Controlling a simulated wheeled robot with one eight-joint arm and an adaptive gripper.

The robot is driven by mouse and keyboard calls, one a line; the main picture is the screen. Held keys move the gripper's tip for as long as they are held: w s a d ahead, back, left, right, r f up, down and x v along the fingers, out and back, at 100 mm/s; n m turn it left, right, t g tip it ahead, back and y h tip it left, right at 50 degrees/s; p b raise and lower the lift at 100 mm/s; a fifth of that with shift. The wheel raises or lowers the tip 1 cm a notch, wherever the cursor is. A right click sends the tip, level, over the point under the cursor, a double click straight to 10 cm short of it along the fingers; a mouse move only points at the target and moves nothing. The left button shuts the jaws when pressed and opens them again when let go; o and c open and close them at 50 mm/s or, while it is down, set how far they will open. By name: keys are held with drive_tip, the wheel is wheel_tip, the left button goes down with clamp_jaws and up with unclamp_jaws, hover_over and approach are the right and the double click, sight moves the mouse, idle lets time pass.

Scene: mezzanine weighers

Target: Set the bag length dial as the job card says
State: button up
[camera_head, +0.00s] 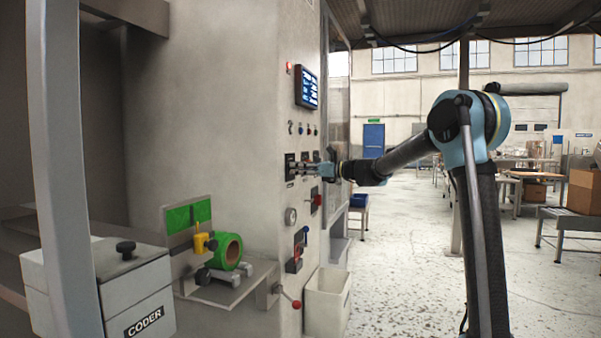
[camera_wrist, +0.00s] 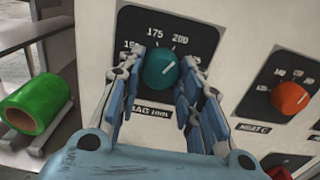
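The bag length dial (camera_wrist: 160,67) is a teal round knob on a dark plate on the machine's pale front panel. Its plate reads 175 and 200, with a partly hidden number at the left and a partly covered label ending in "mm" below. The dial's white line points up and right. My gripper (camera_wrist: 162,75) has one finger at each side of the dial, close against its edges with no clear gap. In the head view my gripper (camera_head: 318,169) is at the panel and the dial is too small to read. No job card is legible.
An orange heat dial (camera_wrist: 290,98) sits to the right of the teal dial, with a red part below it. A screen (camera_head: 307,89) and small buttons are above on the panel. A green roll (camera_head: 228,251) and a coder box (camera_head: 135,290) stand left.

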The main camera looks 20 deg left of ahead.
drive_tip(key=shift+w+n, duration=0.1)
drive_tip(key=shift+n, duration=0.5)
drive_tip(key=o, duration=1.1)
drive_tip(key=d, duration=1.2)
drive_tip(key=shift+s+f, duration=0.1)
drive_tip(key=shift+s, duration=0.3)
